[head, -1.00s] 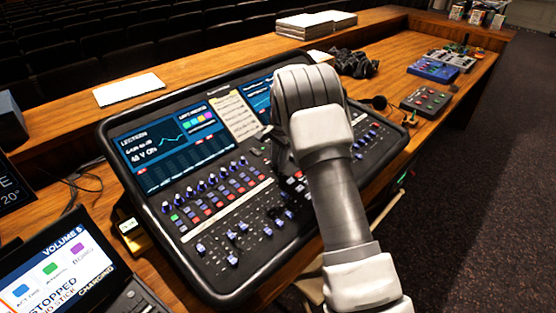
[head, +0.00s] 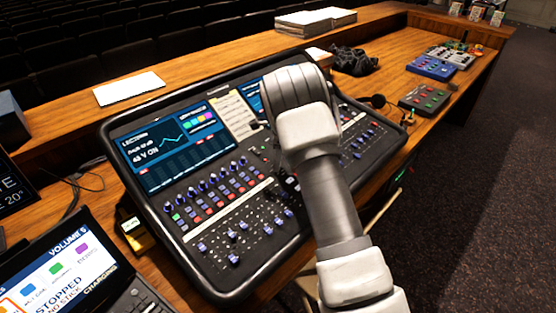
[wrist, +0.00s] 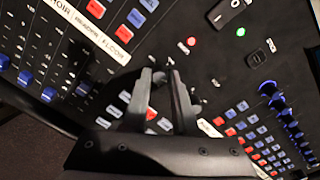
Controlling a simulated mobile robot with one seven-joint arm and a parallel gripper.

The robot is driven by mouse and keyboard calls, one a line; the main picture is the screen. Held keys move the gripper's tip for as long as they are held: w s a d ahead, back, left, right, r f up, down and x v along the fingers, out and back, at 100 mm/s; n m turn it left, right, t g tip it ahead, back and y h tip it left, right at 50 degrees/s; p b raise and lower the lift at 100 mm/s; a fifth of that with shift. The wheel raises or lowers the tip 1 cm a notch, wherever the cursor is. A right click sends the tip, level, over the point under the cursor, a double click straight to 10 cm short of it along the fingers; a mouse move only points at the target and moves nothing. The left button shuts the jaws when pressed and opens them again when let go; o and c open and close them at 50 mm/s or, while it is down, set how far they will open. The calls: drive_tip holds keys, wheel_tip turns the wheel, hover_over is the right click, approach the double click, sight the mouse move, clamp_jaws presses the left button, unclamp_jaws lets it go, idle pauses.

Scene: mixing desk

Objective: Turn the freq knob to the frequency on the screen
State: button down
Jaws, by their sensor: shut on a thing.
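My gripper (wrist: 168,98) points down at the mixing desk (wrist: 205,62) with its two dark fingers close together. The fingertips are closed on a small knob on the panel, which they mostly hide; I take it as the freq knob, but no label for it is legible. In the head view my wrist covers the fingers and this knob, over the middle of the desk. The desk's left screen (head: 172,148) shows "LECTERN", a curve and "48 V ON"; the smaller line, perhaps the frequency, is too blurred to read.
Several blue knobs (wrist: 275,95), red and white buttons and a rocker switch (wrist: 228,10) surround my fingers.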

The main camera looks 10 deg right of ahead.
drive_tip(key=shift+m, duration=0.4)
drive_tip(key=c, duration=0.7)
unclamp_jaws()
wheel_tip(320, 180, up, 17)
drive_tip(key=s+d, duration=0.1)
drive_tip(key=shift+d+r, duration=0.2)
drive_tip(key=shift+d, duration=0.1)
